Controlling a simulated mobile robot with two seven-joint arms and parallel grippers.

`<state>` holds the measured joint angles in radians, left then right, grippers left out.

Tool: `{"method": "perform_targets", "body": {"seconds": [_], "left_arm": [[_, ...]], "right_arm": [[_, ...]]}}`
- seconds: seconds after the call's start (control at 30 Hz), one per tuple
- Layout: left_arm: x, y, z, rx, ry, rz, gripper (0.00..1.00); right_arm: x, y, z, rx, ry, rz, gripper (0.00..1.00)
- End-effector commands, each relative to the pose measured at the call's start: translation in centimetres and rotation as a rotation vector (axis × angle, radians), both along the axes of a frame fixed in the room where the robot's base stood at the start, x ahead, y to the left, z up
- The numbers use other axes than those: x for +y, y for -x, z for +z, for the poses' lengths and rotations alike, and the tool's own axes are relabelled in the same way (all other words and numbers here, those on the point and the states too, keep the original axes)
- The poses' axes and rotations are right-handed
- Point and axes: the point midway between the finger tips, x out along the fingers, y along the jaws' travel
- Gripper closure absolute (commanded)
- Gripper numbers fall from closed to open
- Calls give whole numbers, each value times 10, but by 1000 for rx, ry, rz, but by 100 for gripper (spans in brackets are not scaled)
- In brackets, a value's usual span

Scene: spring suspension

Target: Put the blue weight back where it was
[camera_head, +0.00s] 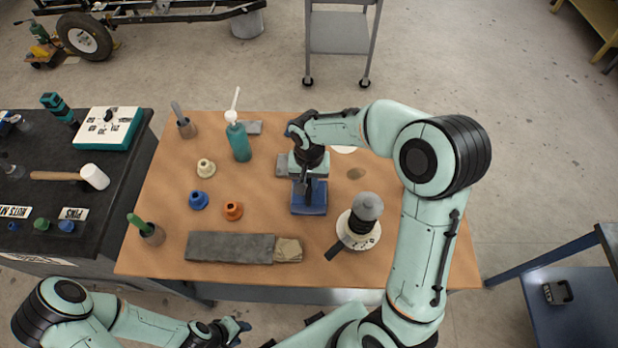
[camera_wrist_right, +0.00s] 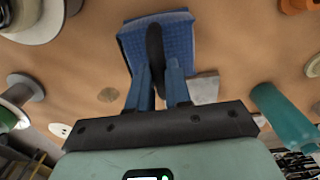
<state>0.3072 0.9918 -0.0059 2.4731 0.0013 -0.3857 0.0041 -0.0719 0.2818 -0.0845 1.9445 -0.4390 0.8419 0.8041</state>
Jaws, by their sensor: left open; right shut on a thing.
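A blue weight (camera_head: 198,200), a small round flanged piece, stands on the brown table, left of the orange weight (camera_head: 233,211) and below the cream one (camera_head: 205,168). My right gripper (camera_head: 306,186) is well to its right, over a blue block (camera_head: 309,206). In the right wrist view my right gripper (camera_wrist_right: 159,103) is shut on a dark upright handle (camera_wrist_right: 155,48) that stands over the textured blue block (camera_wrist_right: 181,37). Whether handle and block are one piece I cannot tell. My left gripper (camera_head: 232,331) is open and empty in front of the table's near edge.
A teal bottle (camera_head: 239,144) stands behind the weights. A long grey slab (camera_head: 230,247) lies along the near edge. A grey-topped post on a white round base (camera_head: 358,236) stands right of the blue block. A black bench (camera_head: 25,181) adjoins on the left.

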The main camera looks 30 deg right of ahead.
Motion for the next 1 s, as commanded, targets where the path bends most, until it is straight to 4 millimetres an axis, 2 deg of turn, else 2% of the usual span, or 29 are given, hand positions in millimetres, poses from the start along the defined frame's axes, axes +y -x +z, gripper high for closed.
{"method": "perform_targets", "body": {"seconds": [0.17,0.2,0.23,0.27,0.53,0.67,0.77,1.0], "left_arm": [[0,2,-3,2,0,0,57],[0,2,-2,2,0,0,57],[0,2,-2,2,0,0,57],[0,2,-2,2,0,0,57],[0,1,-2,1,0,0,57],[0,-1,1,-1,0,0,57],[0,-3,3,-3,0,0,57],[0,-8,9,-9,0,0,57]], "right_arm": [[1,-2,0,-8,-1,0,100],[0,0,-2,0,0,0,68],[0,0,-2,0,0,0,59],[0,0,-2,0,0,0,56],[0,0,-1,0,0,0,56],[0,-1,8,-4,0,-1,56],[0,-1,24,-5,0,-2,56],[0,-2,77,-6,-1,0,56]]}}
